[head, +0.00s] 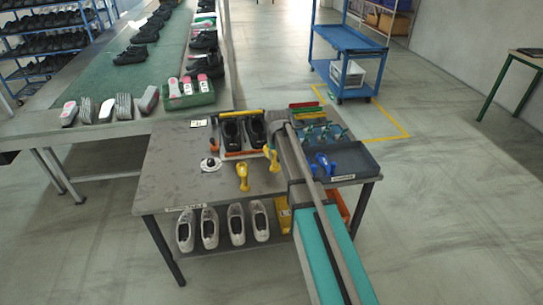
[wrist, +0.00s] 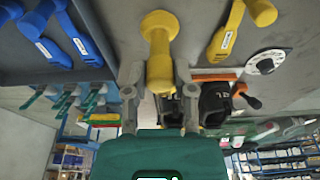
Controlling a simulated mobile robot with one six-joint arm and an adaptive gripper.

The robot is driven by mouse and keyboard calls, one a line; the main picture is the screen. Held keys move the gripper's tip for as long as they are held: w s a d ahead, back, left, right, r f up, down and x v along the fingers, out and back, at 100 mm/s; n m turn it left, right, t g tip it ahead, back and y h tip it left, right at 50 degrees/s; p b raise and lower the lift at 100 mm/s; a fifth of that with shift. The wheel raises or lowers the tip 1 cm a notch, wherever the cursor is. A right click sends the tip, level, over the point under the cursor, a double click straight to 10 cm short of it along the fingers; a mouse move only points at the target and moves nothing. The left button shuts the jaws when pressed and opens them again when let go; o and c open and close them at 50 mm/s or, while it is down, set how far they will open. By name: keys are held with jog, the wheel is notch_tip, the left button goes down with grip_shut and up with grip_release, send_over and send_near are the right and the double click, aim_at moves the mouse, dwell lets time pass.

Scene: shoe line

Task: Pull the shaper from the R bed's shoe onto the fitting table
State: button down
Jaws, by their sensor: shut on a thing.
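My gripper (wrist: 159,88) is shut on a yellow shaper (wrist: 159,45) in the wrist view, one finger on each side of it. In the head view this shaper (head: 272,160) shows beside my arm, in front of the right-hand black shoe (head: 257,131), and looks clear of the shoe. My fingers are hidden there. The left-hand black shoe (head: 231,132) stands beside it. A second yellow shaper (head: 243,177) is on the grey fitting table (head: 170,178); it also shows in the wrist view (wrist: 232,30). Whether the held shaper touches the table is unclear.
A grey tray (head: 355,162) with blue shapers (head: 323,163) is at the right. The table's left front is clear. White shoes (head: 237,224) stand on the shelf below.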

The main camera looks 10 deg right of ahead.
aim_at(275, 169)
jog(key=shift+s+b+x, duration=0.3)
jog(key=shift+b+x, duration=1)
jog(key=shift+x, duration=0.05)
jog(key=shift+s+b+x, duration=0.25)
jog(key=shift+b+x, duration=1.1)
jog(key=shift+s+b+x, duration=0.3)
jog(key=shift+b+x, duration=1)
jog(key=shift+x, duration=0.05)
jog(key=shift+f, duration=0.25)
jog(key=shift+c, duration=1.8)
grip_release()
jog(key=shift+r, duration=0.15)
jog(key=shift+w+p+v, duration=0.3)
jog(key=shift+p+v, duration=1.15)
jog(key=shift+p, duration=0.05)
jog(key=shift+w+p+v, duration=0.3)
jog(key=shift+p+v, duration=1.15)
jog(key=shift+p, duration=0.1)
jog(key=shift+w+p+v, duration=0.3)
jog(key=shift+p+v, duration=1.1)
jog(key=shift+p, duration=0.1)
jog(key=shift+s+r, duration=0.1)
jog(key=shift+r, duration=0.05)
